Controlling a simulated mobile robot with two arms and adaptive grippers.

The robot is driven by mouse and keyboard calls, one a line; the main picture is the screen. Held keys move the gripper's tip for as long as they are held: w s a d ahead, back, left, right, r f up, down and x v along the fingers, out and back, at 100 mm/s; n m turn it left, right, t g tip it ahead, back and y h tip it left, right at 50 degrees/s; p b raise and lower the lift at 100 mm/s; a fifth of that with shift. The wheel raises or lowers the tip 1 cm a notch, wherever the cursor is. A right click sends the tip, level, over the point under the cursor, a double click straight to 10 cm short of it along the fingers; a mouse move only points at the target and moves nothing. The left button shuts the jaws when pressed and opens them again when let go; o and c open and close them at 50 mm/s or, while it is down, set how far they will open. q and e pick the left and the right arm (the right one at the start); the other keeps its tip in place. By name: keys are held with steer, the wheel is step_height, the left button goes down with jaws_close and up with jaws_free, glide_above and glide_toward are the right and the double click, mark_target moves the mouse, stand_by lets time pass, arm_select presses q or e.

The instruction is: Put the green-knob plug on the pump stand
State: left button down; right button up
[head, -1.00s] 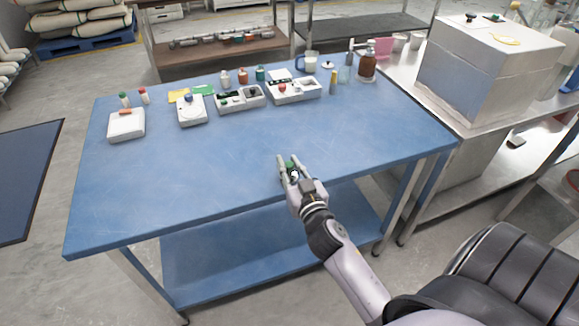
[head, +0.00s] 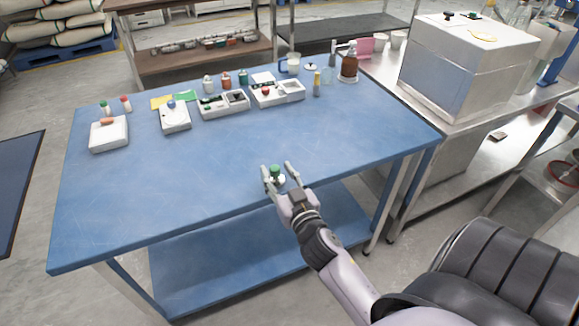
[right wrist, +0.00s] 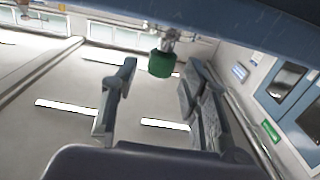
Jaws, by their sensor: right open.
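The green-knob plug (head: 275,170) has a green knob above a pale lower part. It is near the blue table's front edge, between the spread fingers of my right gripper (head: 277,171). In the right wrist view the green knob (right wrist: 160,64) shows with a metal part above it, next to the table edge; the picture is upside down. Both fingers stand apart from the knob there, so my right gripper is open. A brown pump bottle (head: 349,62) stands on a pale round base at the table's back right. I cannot tell whether this base is the pump stand. My left gripper is not in view.
White units (head: 109,134) and trays (head: 222,104) line the back of the blue table (head: 180,190), with small capped bottles behind. A steel bench with a large metal box (head: 465,65) stands at the right.

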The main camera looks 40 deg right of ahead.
steer(key=b+v, duration=0.1)
steer(key=v, duration=0.9)
steer(key=shift+b, duration=0.3)
steer(key=a+f+n+g+y, duration=0.1)
steer(key=a+f+g, duration=0.1)
steer(key=f, duration=0.8)
steer(key=a+f+g+y, duration=0.1)
steer(key=a+f+g, duration=0.15)
steer(key=f, duration=0.75)
steer(key=s+a+f+n+g, duration=0.1)
steer(key=s+f+g, duration=0.1)
steer(key=s+f, duration=0.4)
steer(key=s+a+f+n+g+y, duration=0.1)
steer(key=s+f, duration=0.6)
steer(key=f, duration=0.7)
steer(key=s+a+f+n+g+y, duration=0.1)
steer(key=s+f+g, duration=0.4)
steer(key=f, duration=0.5)
steer(key=shift+s+a+f, duration=0.3)
steer(key=shift+s+a, duration=0.4)
steer(key=shift+a, duration=0.05)
steer(key=shift+o, duration=0.6)
steer(key=s+d+f+g, duration=0.1)
steer(key=s+f+g, duration=0.1)
steer(key=s, duration=0.4)
steer(key=s+d+f+n+g, duration=0.1)
steer(key=s+d+f+g, duration=0.1)
steer(key=s+f, duration=0.2)
steer(key=s, duration=0.3)
